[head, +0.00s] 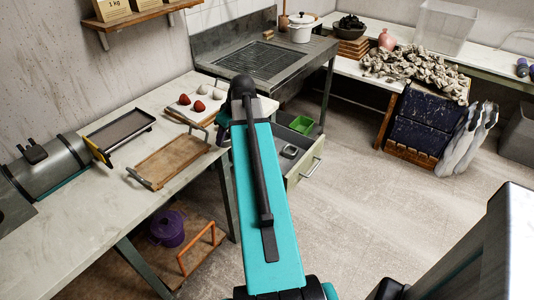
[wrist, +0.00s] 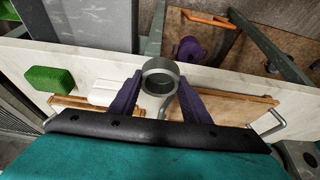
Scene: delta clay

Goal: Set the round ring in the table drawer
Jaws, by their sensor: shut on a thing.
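The round ring (wrist: 160,76), a grey metal band, is between the two purple fingers of my gripper (wrist: 158,100) in the wrist view. The gripper is shut on it and holds it over the worktop's front edge. In the head view my teal arm hides most of the gripper and the ring. The drawer (head: 306,168) stands pulled open to the right of my arm, with a pale front and a metal handle. A green container (head: 301,124) and a small grey rounded piece (head: 289,151) are in or at it. My arm covers its left part.
A wooden tray (head: 168,160) and a dark tray (head: 119,131) lie on the worktop. A green block (wrist: 48,78) shows in the wrist view. A purple pot (head: 167,228) is on the lower shelf. Floor right of the drawer is clear.

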